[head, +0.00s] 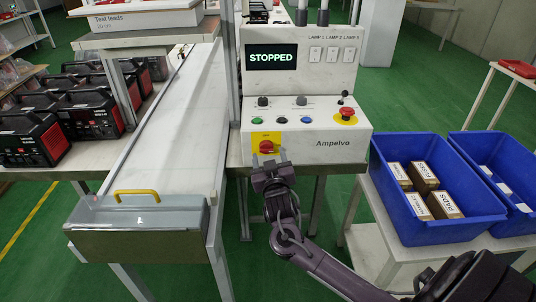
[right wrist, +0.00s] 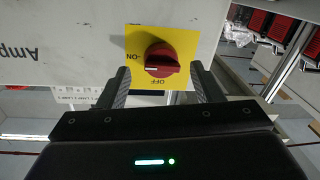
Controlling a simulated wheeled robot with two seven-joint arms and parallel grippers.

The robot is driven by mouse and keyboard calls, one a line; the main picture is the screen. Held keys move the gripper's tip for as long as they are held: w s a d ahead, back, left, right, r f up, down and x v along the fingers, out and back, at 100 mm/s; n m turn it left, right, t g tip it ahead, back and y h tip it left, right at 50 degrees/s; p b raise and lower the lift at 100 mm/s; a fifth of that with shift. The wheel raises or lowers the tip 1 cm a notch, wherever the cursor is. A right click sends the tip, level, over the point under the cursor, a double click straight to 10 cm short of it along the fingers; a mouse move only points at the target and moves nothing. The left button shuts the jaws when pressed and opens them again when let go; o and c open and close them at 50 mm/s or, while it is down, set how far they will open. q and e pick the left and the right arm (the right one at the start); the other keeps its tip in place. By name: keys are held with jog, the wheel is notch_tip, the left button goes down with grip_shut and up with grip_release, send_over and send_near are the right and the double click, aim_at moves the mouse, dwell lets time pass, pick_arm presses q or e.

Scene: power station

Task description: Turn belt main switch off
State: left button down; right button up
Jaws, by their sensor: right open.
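The belt main switch (head: 267,147) is a red rotary knob on a yellow plate, low on the left of the white control box (head: 300,85). It also shows in the right wrist view (right wrist: 161,60), which sees the box upside down. There, the white mark on the knob points left, towards the ON label, and the OFF label sits below the knob. My right gripper (head: 267,161) is open just in front of the switch. In the right wrist view its fingers (right wrist: 160,72) stand on either side of the knob; contact cannot be told. My left gripper is not in view.
The box's screen (head: 272,57) reads STOPPED. A red emergency button (head: 347,113) and several small buttons sit above the switch. The conveyor belt (head: 175,130) runs along the left. A blue bin (head: 420,228) with small boxes stands right of my right arm.

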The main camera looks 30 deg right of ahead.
jog(key=shift+x, duration=1.05)
jog(key=shift+c, duration=0.3)
